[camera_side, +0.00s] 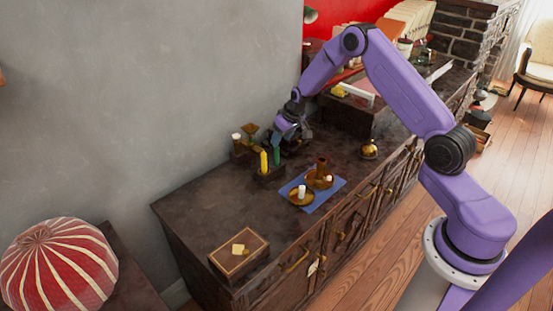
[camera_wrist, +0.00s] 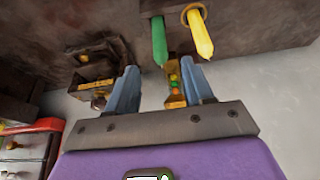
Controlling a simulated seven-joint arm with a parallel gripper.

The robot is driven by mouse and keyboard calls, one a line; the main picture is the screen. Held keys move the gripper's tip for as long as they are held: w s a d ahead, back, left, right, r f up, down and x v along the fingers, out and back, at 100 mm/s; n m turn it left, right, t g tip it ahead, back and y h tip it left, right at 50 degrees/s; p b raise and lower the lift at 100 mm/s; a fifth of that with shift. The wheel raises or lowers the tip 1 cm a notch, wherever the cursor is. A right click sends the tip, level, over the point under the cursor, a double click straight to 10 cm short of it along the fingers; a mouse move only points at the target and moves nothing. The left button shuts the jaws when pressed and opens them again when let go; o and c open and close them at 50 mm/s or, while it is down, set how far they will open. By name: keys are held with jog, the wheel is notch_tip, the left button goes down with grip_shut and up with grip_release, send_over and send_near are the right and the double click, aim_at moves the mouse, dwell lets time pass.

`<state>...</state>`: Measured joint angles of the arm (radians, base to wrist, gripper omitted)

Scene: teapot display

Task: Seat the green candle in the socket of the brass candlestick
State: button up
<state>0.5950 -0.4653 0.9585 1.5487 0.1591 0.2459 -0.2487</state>
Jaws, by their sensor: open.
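The green candle (camera_side: 277,156) stands upright in a dark block (camera_side: 268,177) beside a yellow candle (camera_side: 264,162). In the wrist view the green candle (camera_wrist: 159,42) shows just beyond my fingertips, with the yellow candle (camera_wrist: 200,35) to its right. My gripper (camera_side: 286,138) is just behind the green candle in the side view; its spread fingers (camera_wrist: 160,72) hold nothing. A brass candlestick (camera_side: 321,168) with an upright neck stands on a blue cloth (camera_side: 337,190); its socket opening is too small to make out. A brass dish (camera_side: 293,202) with a white candle stub (camera_side: 302,191) is beside it.
A dark holder with a white-topped piece (camera_side: 237,138) and a brass cup (camera_side: 250,130) stands near the wall. A box (camera_side: 240,258) is at the cabinet's near end. A small brass pot (camera_side: 369,149) stands right. The cabinet top left of the cloth is clear.

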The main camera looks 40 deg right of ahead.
aim_at(275, 154)
jog(key=shift+x, duration=5.05)
jog(key=shift+s+f, duration=0.1)
jog(key=shift+s, duration=0.05)
grip_shut()
